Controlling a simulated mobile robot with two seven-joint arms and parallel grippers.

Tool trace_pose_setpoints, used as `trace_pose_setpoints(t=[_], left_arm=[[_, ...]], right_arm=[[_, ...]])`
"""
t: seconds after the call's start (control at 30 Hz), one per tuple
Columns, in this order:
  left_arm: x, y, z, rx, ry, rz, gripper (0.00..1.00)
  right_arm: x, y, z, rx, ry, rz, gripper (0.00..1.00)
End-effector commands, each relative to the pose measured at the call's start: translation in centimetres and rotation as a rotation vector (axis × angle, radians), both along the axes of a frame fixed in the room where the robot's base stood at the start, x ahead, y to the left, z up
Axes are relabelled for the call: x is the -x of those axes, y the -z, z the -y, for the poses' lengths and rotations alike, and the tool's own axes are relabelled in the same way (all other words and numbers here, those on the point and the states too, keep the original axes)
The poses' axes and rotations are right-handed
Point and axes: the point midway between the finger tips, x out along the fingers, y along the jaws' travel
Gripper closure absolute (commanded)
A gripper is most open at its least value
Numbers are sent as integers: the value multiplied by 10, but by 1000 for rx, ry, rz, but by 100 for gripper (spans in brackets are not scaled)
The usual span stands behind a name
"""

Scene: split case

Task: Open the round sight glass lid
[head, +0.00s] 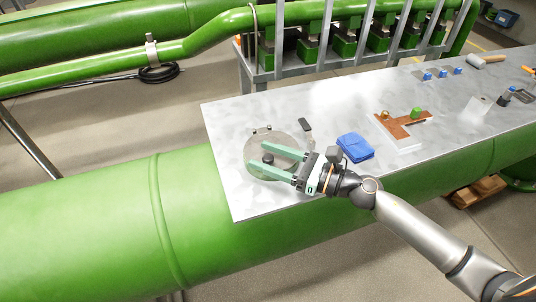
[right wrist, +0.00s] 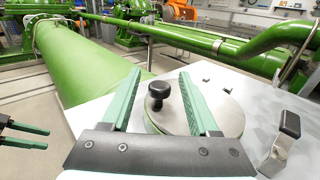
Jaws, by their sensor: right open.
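The round sight glass lid (head: 262,174) is a grey disc lying flat on the metal table, with a black knob (head: 268,159) standing on it. In the right wrist view the lid (right wrist: 228,115) and knob (right wrist: 158,90) show close ahead. My right gripper (head: 256,157) is open, its green fingers reaching over the lid, one on each side of the knob. I see no finger touching the knob. My left gripper (right wrist: 42,139) shows only at the left edge of the right wrist view, its two fingers apart and empty.
A large green pipe (head: 80,225) runs along the table's front.

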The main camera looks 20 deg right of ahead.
Motion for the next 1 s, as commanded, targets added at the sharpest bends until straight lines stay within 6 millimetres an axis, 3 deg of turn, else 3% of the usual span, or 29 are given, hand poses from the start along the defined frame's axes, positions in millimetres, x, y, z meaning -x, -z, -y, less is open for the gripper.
trace_pose_setpoints(t=[0.07,0.6,1.0], left_arm=[[0,0,0,0,0,-1,45],[-3,-1,1,1,1,2,45],[-3,-3,2,3,2,6,45]], right_arm=[[0,0,0,0,0,0,39],[0,0,0,0,-1,0,100],[0,0,0,0,-1,0,100]])
